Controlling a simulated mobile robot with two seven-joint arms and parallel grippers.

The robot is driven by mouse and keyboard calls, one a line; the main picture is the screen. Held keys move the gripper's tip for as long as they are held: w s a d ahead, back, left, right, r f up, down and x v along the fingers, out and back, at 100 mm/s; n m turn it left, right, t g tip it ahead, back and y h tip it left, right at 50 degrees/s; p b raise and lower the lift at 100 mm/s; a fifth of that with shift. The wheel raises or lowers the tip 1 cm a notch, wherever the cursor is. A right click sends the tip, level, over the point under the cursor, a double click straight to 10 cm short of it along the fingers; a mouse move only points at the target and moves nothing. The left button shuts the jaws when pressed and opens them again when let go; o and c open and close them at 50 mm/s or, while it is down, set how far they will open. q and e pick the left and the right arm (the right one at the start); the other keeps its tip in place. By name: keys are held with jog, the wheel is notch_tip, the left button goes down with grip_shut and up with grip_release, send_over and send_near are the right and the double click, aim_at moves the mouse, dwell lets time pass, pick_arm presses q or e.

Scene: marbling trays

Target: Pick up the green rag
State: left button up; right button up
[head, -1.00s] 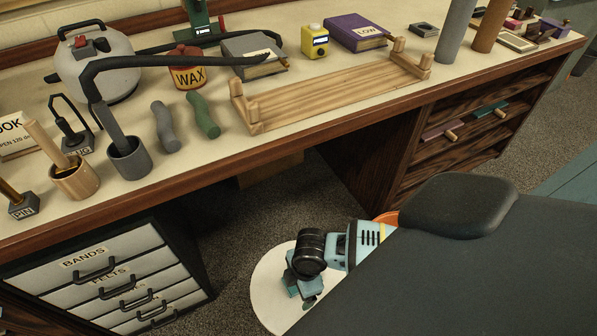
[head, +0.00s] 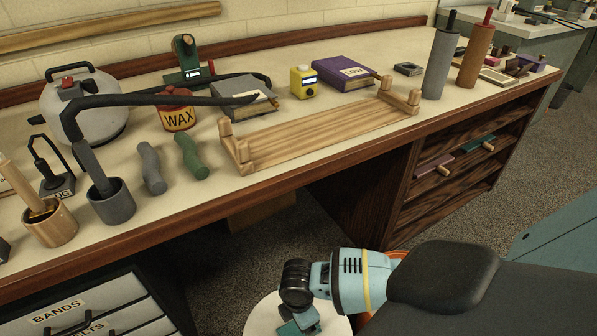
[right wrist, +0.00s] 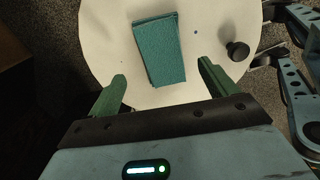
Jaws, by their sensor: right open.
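The green rag (right wrist: 158,48) looks like a flat, folded teal-green cloth lying on a round white top (right wrist: 105,45) in the right wrist view. My right gripper (right wrist: 163,72) is open and empty, its two green fingers spread at the near side of the rag, one on each side. The gap between fingers and rag height cannot be judged. In the head view my right gripper (head: 299,324) is over the same white top (head: 262,318), partly cut off by the lower edge, and the rag cannot be made out there. My left gripper is not in view.
A small dark knob-like object (right wrist: 237,50) stands on the white top, right of the rag.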

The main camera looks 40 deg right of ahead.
notch_tip(320, 180, down, 5)
jog(key=shift+s+r+b, duration=0.1)
jog(key=shift+s+b, duration=0.05)
jog(key=shift+b, duration=0.7)
jog(key=shift+c, duration=0.4)
jog(key=c, duration=0.7)
